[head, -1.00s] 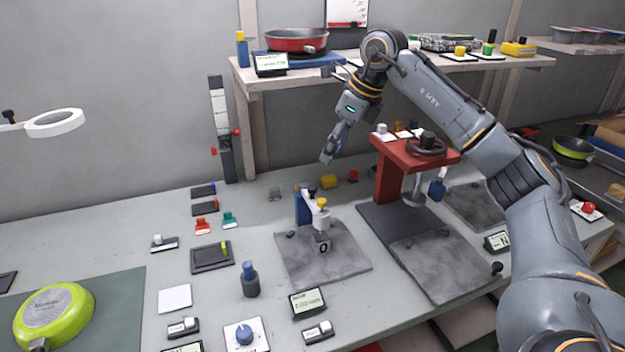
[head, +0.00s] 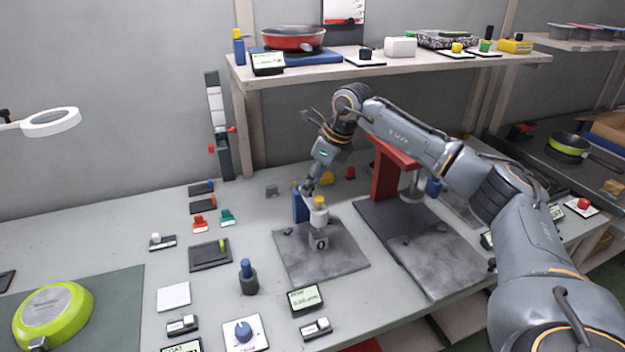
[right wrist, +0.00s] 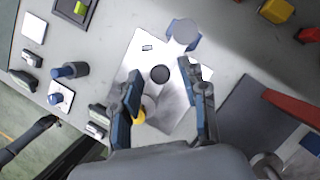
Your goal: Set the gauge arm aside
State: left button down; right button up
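The gauge stand has a blue post (head: 300,207) and an arm with a white and yellow gauge head (head: 319,204), above a grey block (head: 319,239) on a grey stone plate (head: 345,257). My right gripper (head: 309,189) is right at the top of the stand and hides part of the arm. In the right wrist view my right gripper (right wrist: 162,72) is open, its fingers apart on either side of a black knob (right wrist: 160,74). The yellow part (right wrist: 140,114) shows beside the left finger. I cannot tell whether a finger touches the arm.
A red press (head: 388,172) stands to the right of the stone plate. A blue-topped dark cylinder (head: 248,280), a display (head: 305,299) and a dark tray (head: 210,255) lie left and in front. The bench at the far left back is mostly clear.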

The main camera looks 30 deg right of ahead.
grip_shut()
pick_arm(q)
jog(key=shift+s, duration=0.2)
